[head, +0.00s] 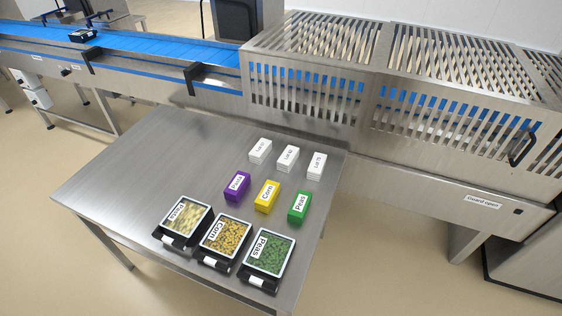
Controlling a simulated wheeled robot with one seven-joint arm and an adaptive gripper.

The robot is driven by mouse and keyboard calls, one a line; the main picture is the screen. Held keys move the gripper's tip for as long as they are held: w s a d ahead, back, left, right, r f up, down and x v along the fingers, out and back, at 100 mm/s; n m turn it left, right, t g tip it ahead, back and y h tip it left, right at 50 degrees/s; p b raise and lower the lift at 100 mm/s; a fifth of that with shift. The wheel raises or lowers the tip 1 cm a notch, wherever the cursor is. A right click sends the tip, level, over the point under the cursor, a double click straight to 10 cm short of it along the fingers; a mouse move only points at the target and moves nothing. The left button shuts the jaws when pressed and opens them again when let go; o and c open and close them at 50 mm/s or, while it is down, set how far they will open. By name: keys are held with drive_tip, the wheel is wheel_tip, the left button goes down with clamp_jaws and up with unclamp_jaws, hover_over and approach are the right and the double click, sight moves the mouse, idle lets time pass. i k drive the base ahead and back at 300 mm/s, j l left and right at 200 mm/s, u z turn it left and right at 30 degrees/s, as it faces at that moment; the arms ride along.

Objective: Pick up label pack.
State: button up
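Three small white blocks stand at the back right of the steel table: a left one (260,150), a middle one (287,158) and a right one (316,165). Each has print that seems to read "Lot" and a number. In front of them are a purple block (237,186) with a partly legible name, a yellow block (266,196) marked Corn and a green block (299,207) marked Peas. I cannot tell which of these is the label pack. My gripper is not in view.
Pasta-like (182,221), Corn (226,240) and Peas (270,254) trays stand along the front edge of the table (130,180). Its left half is bare. Behind are a blue conveyor (150,45) carrying a dark tray (83,35) and a slatted metal guard (420,80).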

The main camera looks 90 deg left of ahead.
sight(287, 160)
drive_tip(key=i+j+u, duration=0.25)
drive_tip(key=u, duration=0.2)
drive_tip(key=i+j+u, duration=0.15)
drive_tip(key=i+u, duration=0.55)
drive_tip(key=u, duration=0.2)
drive_tip(key=i+l+u, duration=0.1)
drive_tip(key=i+u, duration=0.35)
drive_tip(key=i+l+u, duration=0.2)
drive_tip(key=u, duration=0.25)
drive_tip(key=i+j+u, duration=0.2)
drive_tip(key=u, duration=0.25)
drive_tip(key=i+j+u, duration=0.1)
drive_tip(key=i+u, duration=0.55)
drive_tip(key=u, duration=0.2)
drive_tip(key=i+l+u, duration=0.1)
drive_tip(key=i+u, duration=0.2)
drive_tip(key=u, duration=0.15)
drive_tip(key=i+l+u, duration=0.2)
drive_tip(key=u, duration=0.25)
drive_tip(key=i+u, duration=0.2)
drive_tip(key=i+l, duration=0.05)
drive_tip(key=i, duration=0.05)
